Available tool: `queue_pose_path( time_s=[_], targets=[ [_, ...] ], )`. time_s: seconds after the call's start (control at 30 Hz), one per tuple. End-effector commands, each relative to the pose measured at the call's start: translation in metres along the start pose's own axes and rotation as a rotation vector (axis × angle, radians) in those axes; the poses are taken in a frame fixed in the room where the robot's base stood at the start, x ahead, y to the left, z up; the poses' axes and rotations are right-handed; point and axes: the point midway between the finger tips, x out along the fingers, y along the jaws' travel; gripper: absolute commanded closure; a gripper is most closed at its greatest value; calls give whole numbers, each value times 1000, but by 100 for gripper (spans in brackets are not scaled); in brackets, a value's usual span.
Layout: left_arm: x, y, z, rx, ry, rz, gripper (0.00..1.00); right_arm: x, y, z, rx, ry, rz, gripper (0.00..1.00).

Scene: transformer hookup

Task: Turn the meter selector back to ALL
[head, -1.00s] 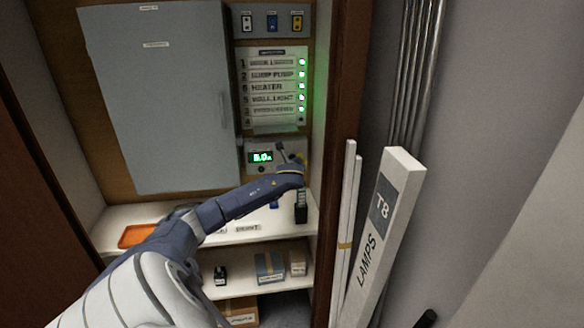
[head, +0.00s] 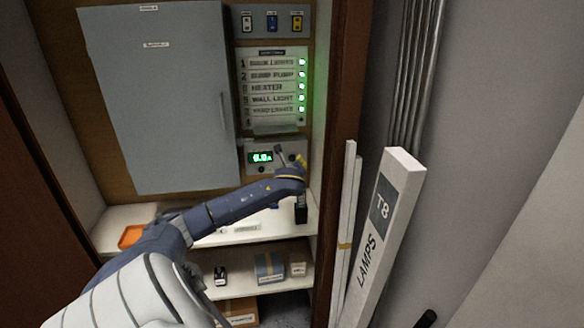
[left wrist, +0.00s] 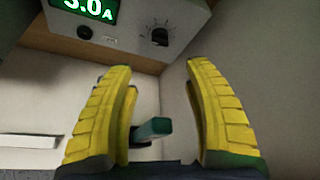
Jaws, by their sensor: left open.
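The meter (head: 261,156) is a grey box with a lit green display, below the labelled circuit list on the back wall. In the left wrist view its selector knob (left wrist: 160,36) is black and round, right of the display (left wrist: 88,8). Marks around the knob are too small to read. My left gripper (head: 290,156) is at the meter's right side; its yellow fingers (left wrist: 161,70) are open, with the knob beyond their tips and apparently apart from them. Nothing is gripped. In the head view the gripper partly hides the knob area. My right gripper is not in view.
A dark green-topped object (left wrist: 152,130) shows below, between the fingers. A grey cabinet (head: 160,100) is left of the meter. The shelf (head: 222,236) below holds an orange tray (head: 132,236). A wooden post (head: 340,90) and the lamp box (head: 385,230) stand at the right.

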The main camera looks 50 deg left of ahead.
Motion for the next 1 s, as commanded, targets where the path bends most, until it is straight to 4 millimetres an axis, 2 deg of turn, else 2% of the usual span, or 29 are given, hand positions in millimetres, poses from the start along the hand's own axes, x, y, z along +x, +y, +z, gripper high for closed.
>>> queue_pose_path(
  time_s=[0.3,0.5,0.6,0.77,1.0],
  targets=[
    [-27,-23,-3,208,4,86,49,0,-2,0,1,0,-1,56],
    [-44,-29,-2,351,-2,144,49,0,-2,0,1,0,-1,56],
    [-46,-29,-1,386,-3,159,49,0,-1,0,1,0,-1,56],
    [-35,-26,0,398,-5,167,49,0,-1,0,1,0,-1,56],
    [4,-20,2,395,-5,168,49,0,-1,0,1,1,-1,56]
  ],
)
